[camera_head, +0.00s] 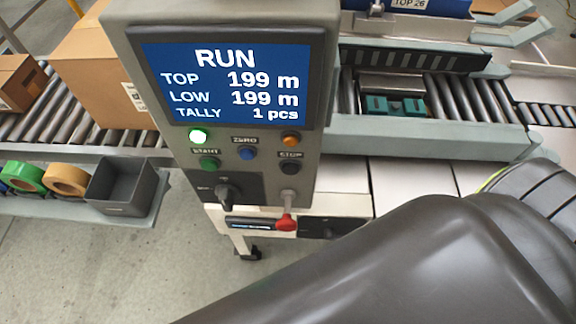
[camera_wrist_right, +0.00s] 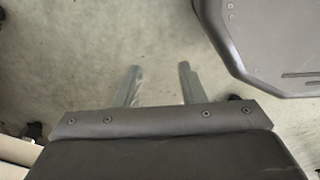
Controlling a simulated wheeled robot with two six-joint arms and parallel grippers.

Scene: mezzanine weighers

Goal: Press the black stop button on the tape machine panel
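The tape machine panel (camera_head: 225,150) stands upright in the upper middle of the head view. Its black stop button (camera_head: 290,167) sits at the lower right of the button group, under a STOP label. A green start button (camera_head: 209,164) and a blue zero button (camera_head: 247,153) are to its left; an orange lamp (camera_head: 290,140) is above it. The screen (camera_head: 228,83) reads RUN, TOP 199 m, LOW 199 m, TALLY 1 pcs. My right gripper (camera_wrist_right: 158,67) shows in the right wrist view, fingers apart and empty over bare floor, away from the panel. My left gripper is out of view.
A black rotary switch (camera_head: 229,194) and a red-tipped lever (camera_head: 287,218) are below the buttons. A shelf at left holds a grey bin (camera_head: 121,186) and tape rolls (camera_head: 66,180). A carton (camera_head: 100,75) stands on the rollers. My dark arm link covers the lower right.

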